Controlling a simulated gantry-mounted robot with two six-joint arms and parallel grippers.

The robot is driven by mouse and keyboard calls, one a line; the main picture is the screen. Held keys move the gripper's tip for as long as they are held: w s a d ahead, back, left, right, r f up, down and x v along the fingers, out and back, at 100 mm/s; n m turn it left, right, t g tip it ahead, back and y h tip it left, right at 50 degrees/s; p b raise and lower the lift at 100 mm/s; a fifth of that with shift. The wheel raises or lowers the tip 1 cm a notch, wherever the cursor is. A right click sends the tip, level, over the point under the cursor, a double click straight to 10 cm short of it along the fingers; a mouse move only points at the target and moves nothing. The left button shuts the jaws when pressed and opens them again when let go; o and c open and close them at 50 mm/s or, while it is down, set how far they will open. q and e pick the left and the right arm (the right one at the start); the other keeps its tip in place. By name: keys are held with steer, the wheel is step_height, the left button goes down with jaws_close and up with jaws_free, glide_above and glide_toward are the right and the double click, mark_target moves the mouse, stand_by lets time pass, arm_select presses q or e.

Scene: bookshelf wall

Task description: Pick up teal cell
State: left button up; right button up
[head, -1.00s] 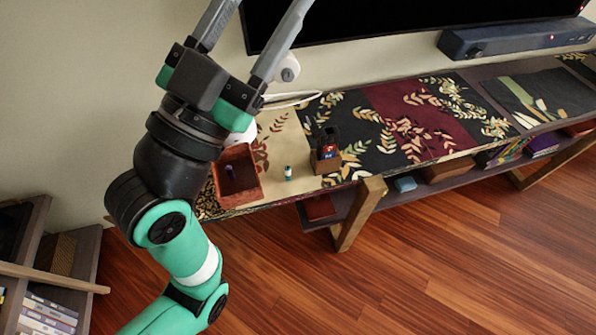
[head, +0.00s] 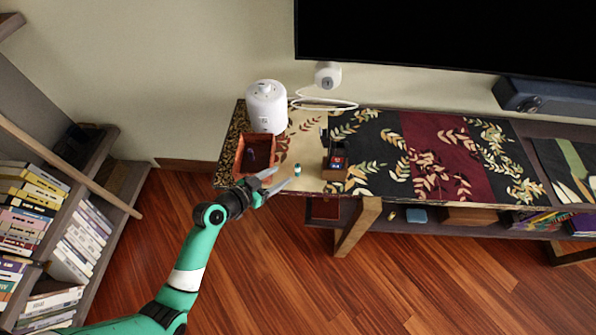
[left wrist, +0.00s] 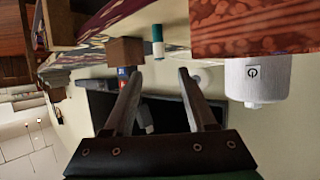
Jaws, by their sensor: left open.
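The teal cell (head: 297,170), a small upright cylinder with a teal and a white part, stands on the patterned runner near the front edge of the console. It also shows in the left wrist view (left wrist: 158,42), ahead of and between the fingertips. My left gripper (head: 281,178) is open and empty, just left of the cell in the head view, with its fingers pointing toward it and apart from it. My right gripper is not in view.
A reddish-brown open box (head: 258,157) holding a dark item is left of the cell. A small brown holder with dark, red and blue items (head: 334,171) is to the right. A white cylindrical device (head: 267,106) stands behind the box. The runner behind the cell is clear.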

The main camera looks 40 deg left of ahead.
mark_target(296, 167)
arm_select(q)
steer(key=shift+x, duration=0.9)
steer(key=b+x, duration=0.3)
steer(key=x, duration=0.2)
steer(key=shift+w, duration=0.15)
jaws_close()
